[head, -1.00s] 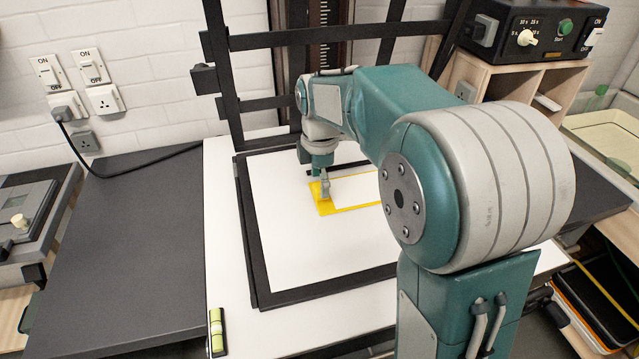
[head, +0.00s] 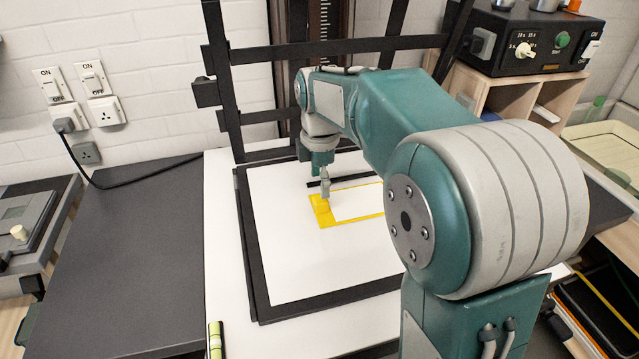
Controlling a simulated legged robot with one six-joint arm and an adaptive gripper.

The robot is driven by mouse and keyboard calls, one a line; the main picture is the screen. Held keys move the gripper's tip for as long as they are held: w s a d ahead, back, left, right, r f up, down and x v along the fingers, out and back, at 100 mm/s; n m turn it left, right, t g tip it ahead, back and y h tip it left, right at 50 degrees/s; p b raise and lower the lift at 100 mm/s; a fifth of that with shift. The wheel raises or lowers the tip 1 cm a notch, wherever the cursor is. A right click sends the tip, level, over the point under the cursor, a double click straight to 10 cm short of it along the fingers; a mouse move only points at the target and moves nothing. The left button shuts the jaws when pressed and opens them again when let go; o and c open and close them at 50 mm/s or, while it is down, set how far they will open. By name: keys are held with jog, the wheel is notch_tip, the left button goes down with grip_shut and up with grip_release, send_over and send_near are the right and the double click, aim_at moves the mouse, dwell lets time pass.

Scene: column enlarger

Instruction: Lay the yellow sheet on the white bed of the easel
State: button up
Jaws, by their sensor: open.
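The yellow sheet (head: 323,215) lies on the white bed (head: 290,262) of the easel, inside its black frame (head: 256,255). The sheet shows as a yellow border around a white middle, with a yellow raised part at its left end. Its right end is hidden behind my arm. My gripper (head: 324,203) points down at the left end of the sheet, right over the yellow raised part. It is open; its fingers are small in view, and I cannot tell whether they touch the sheet.
Black enlarger bars (head: 330,48) stand behind the easel. A timer box (head: 530,40) sits on a wooden shelf at the back right. A green level (head: 215,340) lies at the front left of the white baseboard.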

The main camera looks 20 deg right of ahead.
jog(key=shift+r, duration=1.3)
notch_tip(320, 180, up, 12)
jog(key=shift+f, duration=0.1)
dwell(0.5)
